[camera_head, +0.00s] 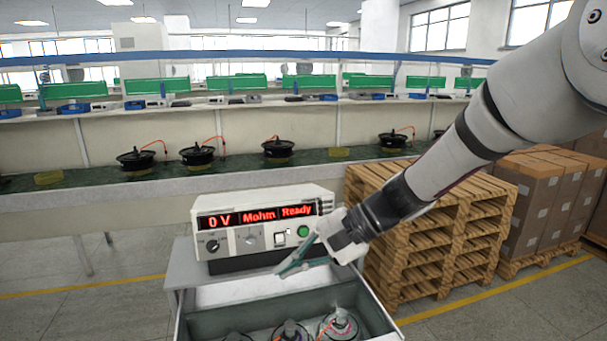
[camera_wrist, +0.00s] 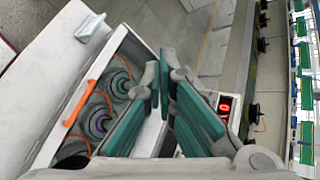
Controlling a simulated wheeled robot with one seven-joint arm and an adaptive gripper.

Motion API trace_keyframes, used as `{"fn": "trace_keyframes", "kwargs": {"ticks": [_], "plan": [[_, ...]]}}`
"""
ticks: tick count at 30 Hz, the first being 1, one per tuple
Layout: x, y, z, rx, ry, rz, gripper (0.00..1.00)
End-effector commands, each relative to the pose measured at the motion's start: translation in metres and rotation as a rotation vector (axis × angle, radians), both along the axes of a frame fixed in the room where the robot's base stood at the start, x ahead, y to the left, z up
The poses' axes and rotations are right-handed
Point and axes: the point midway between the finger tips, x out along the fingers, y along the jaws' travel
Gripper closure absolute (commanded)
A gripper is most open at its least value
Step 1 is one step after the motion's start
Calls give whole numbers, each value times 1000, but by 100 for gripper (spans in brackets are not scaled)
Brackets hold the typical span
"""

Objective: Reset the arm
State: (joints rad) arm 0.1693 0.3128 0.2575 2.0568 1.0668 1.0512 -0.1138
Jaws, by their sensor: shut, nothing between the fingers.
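My gripper (camera_head: 290,268) reaches in from the right in the head view, with its green fingers pointing left and down. It is above the open box (camera_head: 383,318), close in front of the tester's front panel; I cannot tell whether it touches anything. In the wrist view the green fingers of my gripper (camera_wrist: 165,95) are shut and hold nothing. The tester (camera_head: 262,220) is a white unit with a red display reading "0 V Mohm Ready", knobs and a green button. Its display also shows at the right of the wrist view (camera_wrist: 225,106).
Several hub motors (camera_head: 340,325) sit in the box below my gripper. Wooden pallets (camera_head: 430,245) and cardboard boxes (camera_head: 545,200) stand at the right. Behind is a conveyor line (camera_head: 60,198) with more motors.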

Motion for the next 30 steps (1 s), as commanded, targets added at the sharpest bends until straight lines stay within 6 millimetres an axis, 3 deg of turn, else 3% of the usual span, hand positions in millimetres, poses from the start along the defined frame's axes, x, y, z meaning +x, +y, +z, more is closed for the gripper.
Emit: {"fn": "trace_keyframes", "kwargs": {"ticks": [6,18,24,30], "plan": [[-49,-42,16,-264,-173,108,100],[-124,-138,37,-719,-478,218,100],[-153,-183,44,-908,-613,234,100],[-167,-208,47,-1011,-686,235,100]]}}
